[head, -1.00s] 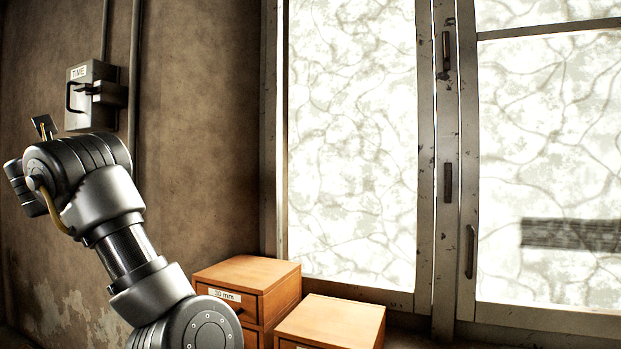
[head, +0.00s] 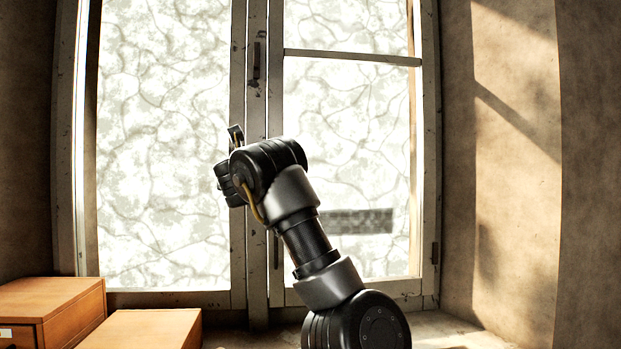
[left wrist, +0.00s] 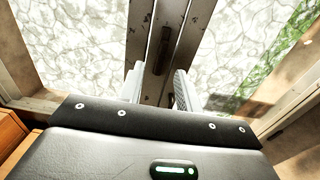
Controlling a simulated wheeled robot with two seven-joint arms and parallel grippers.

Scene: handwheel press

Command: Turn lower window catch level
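The window's centre post carries a dark upper catch (head: 257,60), which stands upright in the head view. The lower catch is hidden behind my left arm there. In the left wrist view a dark, long catch (left wrist: 160,50) lies along the post, lengthwise with it; I take it to be the lower one. My left gripper (left wrist: 156,92) is open, its two pale fingers apart, with the catch beyond and between them. No contact shows. In the head view the wrist mostly hides this gripper. My right gripper is in neither view.
Wooden drawer boxes (head: 50,306) stand at lower left on the sill side. A slim dark handle (head: 276,250) sits low on the right sash. A bare wall (head: 505,180) borders the window on the right. The space before the glass is otherwise clear.

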